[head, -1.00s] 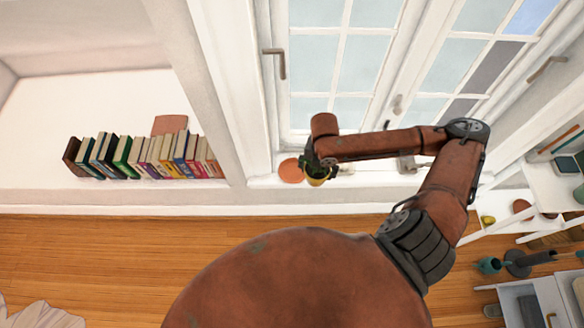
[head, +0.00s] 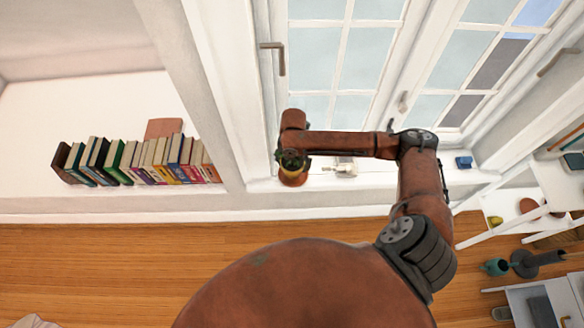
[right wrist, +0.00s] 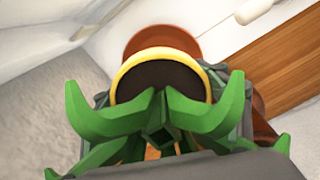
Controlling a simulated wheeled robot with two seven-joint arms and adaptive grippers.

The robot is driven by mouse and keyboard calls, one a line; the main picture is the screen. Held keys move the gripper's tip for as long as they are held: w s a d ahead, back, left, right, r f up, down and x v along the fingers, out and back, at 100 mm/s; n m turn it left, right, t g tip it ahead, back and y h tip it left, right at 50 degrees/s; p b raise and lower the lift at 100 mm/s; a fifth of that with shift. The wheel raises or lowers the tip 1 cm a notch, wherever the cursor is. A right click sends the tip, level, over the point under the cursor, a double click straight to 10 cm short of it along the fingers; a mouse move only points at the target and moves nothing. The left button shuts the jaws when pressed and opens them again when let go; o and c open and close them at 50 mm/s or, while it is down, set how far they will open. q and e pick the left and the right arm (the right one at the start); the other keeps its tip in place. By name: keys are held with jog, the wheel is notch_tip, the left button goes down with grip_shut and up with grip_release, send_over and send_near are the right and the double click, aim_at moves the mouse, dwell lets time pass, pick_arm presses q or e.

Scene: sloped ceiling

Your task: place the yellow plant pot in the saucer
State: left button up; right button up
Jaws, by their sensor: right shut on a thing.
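The yellow plant pot (head: 290,169) with its green plant is gripped by my right gripper (head: 291,160) above the window sill. In the right wrist view the saucer (right wrist: 160,36) shows past the far rim. I cannot tell whether the pot touches it. My left gripper is not in view.
A small pale object (head: 345,168) and a blue object (head: 464,162) are on the sill, right of the saucer. A row of books (head: 140,160) stands on the white ledge to the left. The window frame is close behind my arm. Shelves (head: 555,180) stand at the right.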

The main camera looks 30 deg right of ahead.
notch_tip(320, 180, down, 3)
jog(key=shift+r+b, duration=0.2)
jog(key=shift+b, duration=0.15)
jog(key=shift+r, duration=0.15)
jog(key=o, duration=2)
jog(key=shift+s+f, duration=0.15)
jog(key=shift+f, duration=0.05)
jog(key=shift+r, duration=0.1)
notch_tip(320, 180, up, 12)
jog(key=p, duration=0.3)
jog(key=shift+p, duration=0.35)
